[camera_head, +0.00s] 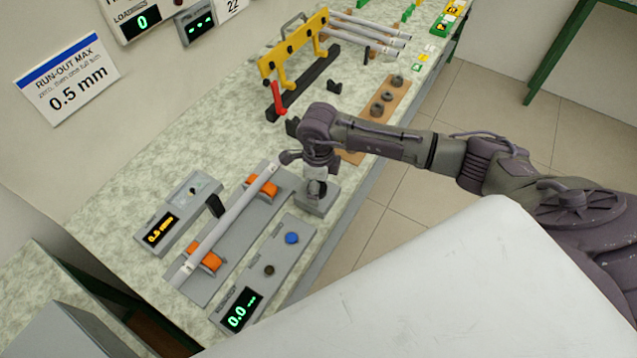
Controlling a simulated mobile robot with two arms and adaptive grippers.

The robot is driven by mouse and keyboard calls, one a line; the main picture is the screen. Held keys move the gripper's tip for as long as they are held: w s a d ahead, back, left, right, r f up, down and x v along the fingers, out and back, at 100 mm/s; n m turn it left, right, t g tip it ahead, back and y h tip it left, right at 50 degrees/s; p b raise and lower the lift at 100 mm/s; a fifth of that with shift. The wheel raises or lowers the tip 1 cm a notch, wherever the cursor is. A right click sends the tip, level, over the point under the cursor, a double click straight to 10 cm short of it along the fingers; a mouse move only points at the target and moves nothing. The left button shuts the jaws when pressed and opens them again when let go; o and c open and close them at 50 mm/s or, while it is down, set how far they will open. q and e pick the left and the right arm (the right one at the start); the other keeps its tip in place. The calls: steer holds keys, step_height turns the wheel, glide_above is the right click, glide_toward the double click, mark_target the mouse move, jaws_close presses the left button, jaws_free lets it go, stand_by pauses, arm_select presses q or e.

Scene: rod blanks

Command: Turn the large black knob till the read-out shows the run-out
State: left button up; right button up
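The green read-out (238,316) on the front grey panel (299,257) shows 0.0. A small dark knob (269,270) and a blue button (291,238) sit on that panel. A pale rod (212,239) lies along a grey bench fixture, across orange rollers (262,187). My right gripper (316,188) points down over a small grey block (318,204) at the rod's far end. My arm and gripper cover the top of that block. I cannot make out a large black knob there, nor whether the fingers are open or shut. My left gripper is out of view.
A second box with an amber read-out (160,231) showing 0.5 stands behind the rod. A black upright piece (215,206) stands beside the rod. A yellow rack (292,50) with a red lever (277,99) and dark rings (383,104) lie farther along the bench.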

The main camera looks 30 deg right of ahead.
steer(key=c, duration=1.2)
steer(key=shift+o, duration=0.2)
